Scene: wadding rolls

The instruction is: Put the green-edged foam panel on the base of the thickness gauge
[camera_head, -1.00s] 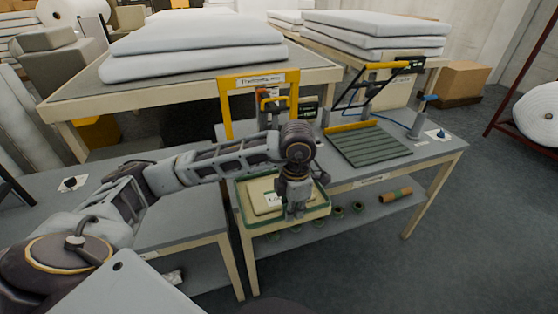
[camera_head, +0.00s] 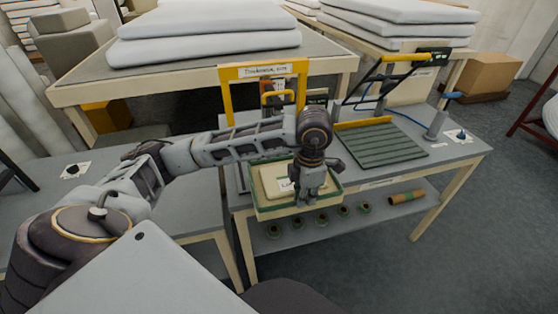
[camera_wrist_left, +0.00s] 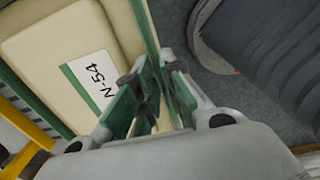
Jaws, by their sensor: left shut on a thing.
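The green-edged foam panel (camera_head: 269,181) is cream with a raised middle and a white label; the label reads N-54 in the left wrist view, where the panel (camera_wrist_left: 60,32) fills the upper left. My left gripper (camera_head: 308,202) is at its right part, and in the left wrist view the gripper (camera_wrist_left: 150,105) is shut on its green edge. The panel is at the bench's front edge, in front of the yellow frame of the thickness gauge (camera_head: 228,95). The gauge's base is largely hidden by the panel and my arm; contact between them cannot be told. My right gripper is out of view.
A dark green slatted mat (camera_head: 380,146) lies on the bench right of the panel, with a yellow-handled device behind it. A grey post (camera_head: 436,125) stands farther right. Several green rings and a brown roll (camera_head: 407,197) lie on the shelf below. A table with white pads (camera_head: 205,45) stands behind.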

